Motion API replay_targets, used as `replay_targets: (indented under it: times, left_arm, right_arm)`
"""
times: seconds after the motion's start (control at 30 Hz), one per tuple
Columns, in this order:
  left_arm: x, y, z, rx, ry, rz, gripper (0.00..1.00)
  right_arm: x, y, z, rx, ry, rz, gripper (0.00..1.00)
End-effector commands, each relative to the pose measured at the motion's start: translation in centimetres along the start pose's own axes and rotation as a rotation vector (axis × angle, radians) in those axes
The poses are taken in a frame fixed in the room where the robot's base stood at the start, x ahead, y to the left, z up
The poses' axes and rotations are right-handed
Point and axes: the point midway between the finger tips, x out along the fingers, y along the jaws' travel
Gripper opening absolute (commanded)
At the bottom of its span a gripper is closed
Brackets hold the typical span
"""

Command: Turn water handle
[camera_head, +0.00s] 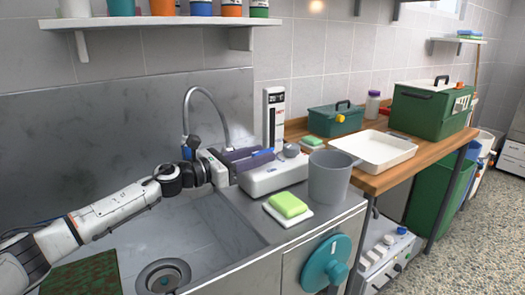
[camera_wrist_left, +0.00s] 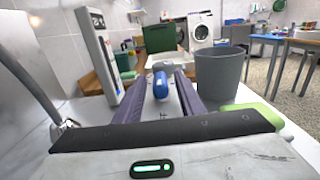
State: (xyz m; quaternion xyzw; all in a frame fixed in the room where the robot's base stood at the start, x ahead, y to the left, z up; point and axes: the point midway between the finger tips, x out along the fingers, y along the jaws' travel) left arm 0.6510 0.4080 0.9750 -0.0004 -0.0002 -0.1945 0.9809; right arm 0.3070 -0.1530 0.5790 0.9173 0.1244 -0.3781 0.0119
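A grey gooseneck faucet (camera_head: 208,98) rises behind the sink, with a small blue part (camera_head: 186,150) low on its left side. My left gripper (camera_head: 255,156) reaches past the faucet, over the white appliance. Its purple fingers are apart in the left wrist view (camera_wrist_left: 162,98). A rounded blue piece (camera_wrist_left: 160,86) shows between the fingers, with a gap visible on each side; it also shows in the head view (camera_head: 262,152). I cannot tell whether this piece is the water handle or what it is fixed to. My right gripper is out of view.
The sink (camera_head: 215,240) lies under my left arm. A white appliance (camera_head: 272,180), grey bucket (camera_head: 330,178) and green sponge (camera_head: 287,204) stand to its right. A teal round fitting (camera_head: 326,262) is on the cabinet front. A white tray (camera_head: 390,150) sits on the wooden bench.

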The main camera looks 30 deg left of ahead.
Motion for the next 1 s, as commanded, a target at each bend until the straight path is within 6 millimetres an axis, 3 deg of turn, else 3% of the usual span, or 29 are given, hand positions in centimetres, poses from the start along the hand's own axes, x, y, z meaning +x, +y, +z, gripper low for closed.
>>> replay_targets:
  times: [0.2, 0.5, 0.73, 1.0]
  left_arm:
    - [1.4, 0.0, 0.1, 0.001, 0.000, -0.001, 0.36]
    - [1.6, -0.1, 0.0, 0.001, 0.001, -0.001, 0.36]
    - [1.5, -0.1, 0.0, 0.001, 0.001, -0.002, 0.00]
    - [1.5, -0.1, 0.2, 0.001, 0.002, 0.017, 0.00]
  right_arm:
    - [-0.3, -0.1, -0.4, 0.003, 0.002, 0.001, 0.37]
    - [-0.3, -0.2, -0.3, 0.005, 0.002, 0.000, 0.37]
    - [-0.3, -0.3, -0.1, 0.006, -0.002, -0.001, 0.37]
    - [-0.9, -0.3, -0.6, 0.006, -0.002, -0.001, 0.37]
